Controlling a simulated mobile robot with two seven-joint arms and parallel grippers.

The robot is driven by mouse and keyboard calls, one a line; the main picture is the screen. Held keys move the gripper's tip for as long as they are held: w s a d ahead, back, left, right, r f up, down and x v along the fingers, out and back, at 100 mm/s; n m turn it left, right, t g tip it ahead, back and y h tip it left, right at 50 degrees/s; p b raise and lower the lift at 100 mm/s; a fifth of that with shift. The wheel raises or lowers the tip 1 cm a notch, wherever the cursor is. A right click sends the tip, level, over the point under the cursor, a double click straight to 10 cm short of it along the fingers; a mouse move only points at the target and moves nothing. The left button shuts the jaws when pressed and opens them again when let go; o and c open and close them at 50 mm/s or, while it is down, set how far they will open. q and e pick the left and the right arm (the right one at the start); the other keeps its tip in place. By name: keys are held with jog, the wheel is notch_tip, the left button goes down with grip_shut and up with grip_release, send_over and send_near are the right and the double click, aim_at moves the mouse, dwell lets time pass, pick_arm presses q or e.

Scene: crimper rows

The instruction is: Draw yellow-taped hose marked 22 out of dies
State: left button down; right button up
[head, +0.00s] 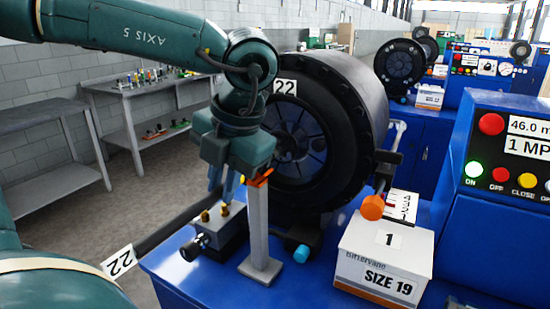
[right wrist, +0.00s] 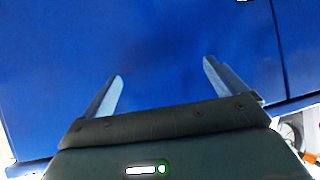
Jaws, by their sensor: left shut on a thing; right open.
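A black hose (head: 178,223) with a white tag marked 22 (head: 120,262) runs up from the lower left toward the large black crimper head (head: 345,105), which also bears a 22 label (head: 285,87). My left gripper (head: 222,195) points down in front of the crimper head, its fingers shut on the hose. My right gripper (right wrist: 162,78) is open and empty, over a blue surface (right wrist: 170,40).
A grey post (head: 259,225) with an orange top stands beside my left gripper. A grey block with brass knobs (head: 232,232) is just below its fingers. A SIZE 19 box (head: 385,255) and control panel (head: 510,150) are at right. Grey benches (head: 50,110) stand at left.

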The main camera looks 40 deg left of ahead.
pick_arm(q)
jog(key=shift+r+p, duration=0.9)
jog(key=shift+r, duration=0.85)
jog(key=shift+r+p, duration=0.75)
jog(key=shift+r, duration=0.7)
